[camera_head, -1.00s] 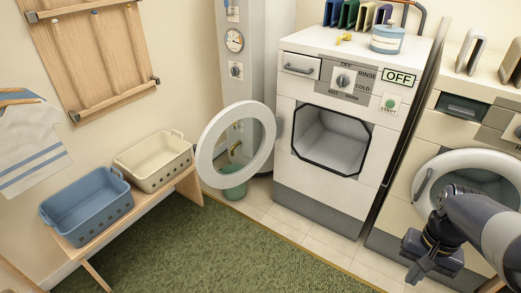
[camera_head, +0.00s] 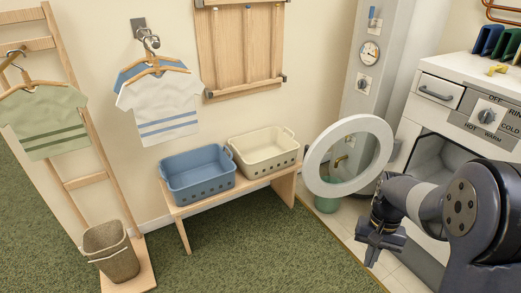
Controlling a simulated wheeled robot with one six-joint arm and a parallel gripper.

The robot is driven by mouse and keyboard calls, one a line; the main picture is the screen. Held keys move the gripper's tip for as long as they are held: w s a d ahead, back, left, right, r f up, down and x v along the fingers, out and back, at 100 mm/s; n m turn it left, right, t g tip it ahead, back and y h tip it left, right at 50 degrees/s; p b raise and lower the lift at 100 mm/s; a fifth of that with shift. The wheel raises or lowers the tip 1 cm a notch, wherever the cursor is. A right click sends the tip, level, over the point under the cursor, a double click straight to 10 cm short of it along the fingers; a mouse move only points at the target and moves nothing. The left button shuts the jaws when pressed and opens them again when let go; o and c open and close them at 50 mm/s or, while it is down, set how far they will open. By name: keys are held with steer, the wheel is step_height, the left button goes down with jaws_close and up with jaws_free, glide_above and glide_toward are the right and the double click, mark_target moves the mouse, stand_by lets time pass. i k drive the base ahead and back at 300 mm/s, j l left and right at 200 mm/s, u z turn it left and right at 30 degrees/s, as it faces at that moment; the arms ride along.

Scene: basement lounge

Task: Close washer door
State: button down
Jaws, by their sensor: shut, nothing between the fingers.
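The washer (camera_head: 466,93) is a white front-loader at the right, partly hidden by my arm. Its round door (camera_head: 318,166), a white ring with a clear glass middle, stands wide open, swung out to the left of the dark opening (camera_head: 430,152). My gripper (camera_head: 372,252) is shut and empty. In the picture it shows below and to the right of the door ring, in front of the washer's lower left side. I see no contact between gripper and door.
A wooden bench (camera_head: 183,213) with a blue basket (camera_head: 199,174) and a cream basket (camera_head: 264,153) stands left of the door. A wicker bin (camera_head: 110,251) stands at lower left. The green carpet (camera_head: 260,255) is clear.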

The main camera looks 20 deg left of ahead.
mark_target(387, 148)
steer(key=i+j+u, duration=0.2)
steer(key=u, duration=0.15)
steer(key=i+j+u, duration=0.1)
steer(key=i+u, duration=0.65)
